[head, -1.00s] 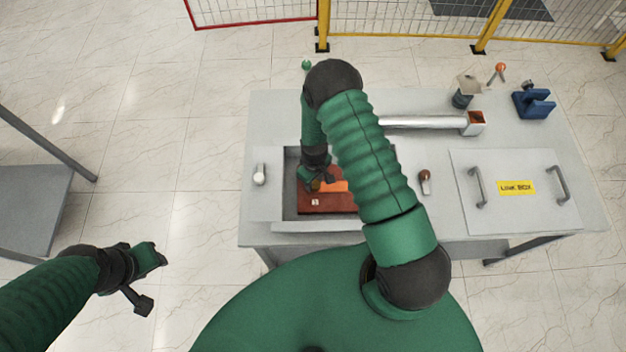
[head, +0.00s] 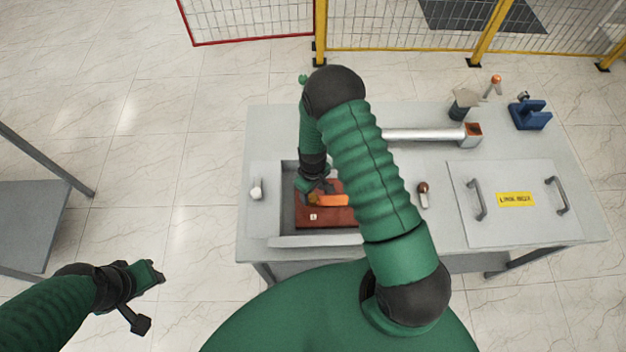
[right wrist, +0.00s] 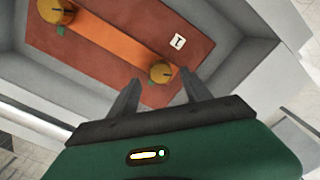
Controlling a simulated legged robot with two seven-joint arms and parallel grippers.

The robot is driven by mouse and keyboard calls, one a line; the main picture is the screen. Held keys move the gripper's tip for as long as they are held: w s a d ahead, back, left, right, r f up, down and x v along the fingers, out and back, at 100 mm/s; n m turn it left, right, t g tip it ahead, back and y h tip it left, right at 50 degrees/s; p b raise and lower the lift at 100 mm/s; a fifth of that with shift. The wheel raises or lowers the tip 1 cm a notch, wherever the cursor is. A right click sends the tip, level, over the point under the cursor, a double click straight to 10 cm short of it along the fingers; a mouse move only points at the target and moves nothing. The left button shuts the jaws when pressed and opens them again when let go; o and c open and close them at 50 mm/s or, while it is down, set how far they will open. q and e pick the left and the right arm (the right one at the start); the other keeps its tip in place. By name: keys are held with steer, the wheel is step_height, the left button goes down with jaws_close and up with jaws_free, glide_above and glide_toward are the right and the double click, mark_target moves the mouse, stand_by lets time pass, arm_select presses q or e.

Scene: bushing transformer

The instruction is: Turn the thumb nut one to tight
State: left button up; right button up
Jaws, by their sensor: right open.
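The thumb nut beside a small white label (right wrist: 177,41) is a round brass-coloured knob (right wrist: 161,72) in the right wrist view. It sits at one end of an orange bar (right wrist: 113,45) on a red-brown plate (right wrist: 205,52). A second brass nut (right wrist: 57,12) is at the bar's other end. My right gripper (right wrist: 160,79) is open, its fingertips on either side of the near nut; I cannot tell whether they touch it. In the head view my right gripper (head: 314,192) reaches into the recess and partly hides the nuts. My left gripper (head: 155,288) hangs left of the table, apparently open.
The recess has grey walls (head: 288,205) close around the plate. On the grey table (head: 440,222) stand a lidded panel with handles (head: 515,222), a metal tube (head: 425,134), a blue block (head: 530,115) and small levers (head: 423,188). A fence (head: 400,40) stands behind.

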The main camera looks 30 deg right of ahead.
mark_target(313, 197)
step_height(313, 197, up, 14)
steer(key=b, duration=0.2)
steer(key=shift+s+b, duration=0.15)
steer(key=shift+b, duration=0.25)
steer(key=shift+f, duration=0.15)
